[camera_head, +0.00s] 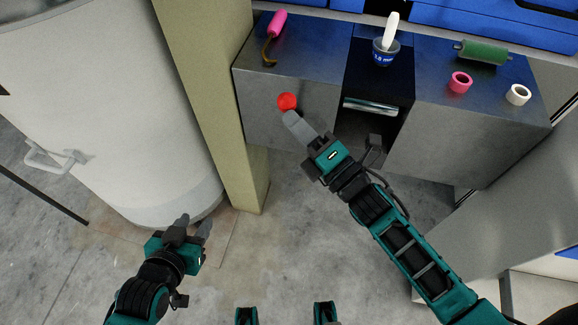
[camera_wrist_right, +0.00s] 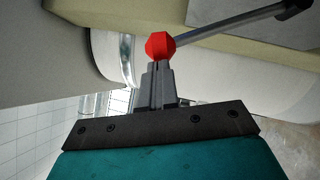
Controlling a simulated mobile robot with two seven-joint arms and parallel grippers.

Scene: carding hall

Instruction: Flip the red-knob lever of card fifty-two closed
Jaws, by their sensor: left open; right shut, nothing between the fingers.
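The lever's round red knob (camera_head: 287,101) is in front of the grey metal cabinet's (camera_head: 262,128) left part. In the right wrist view the red knob (camera_wrist_right: 160,46) ends a grey rod (camera_wrist_right: 232,26), which runs up and right to a dark mount (camera_wrist_right: 293,8). In the head view the rod cannot be made out. My right gripper (camera_head: 291,118) is shut and empty, its tips right at the knob's near side; in the wrist view the fingertips (camera_wrist_right: 158,64) meet the knob's lower edge. Whether they touch is unclear. My left gripper (camera_head: 194,224) is open and empty, low at the left.
A yellowish post (camera_head: 212,90) and a large white drum (camera_head: 105,110) stand left.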

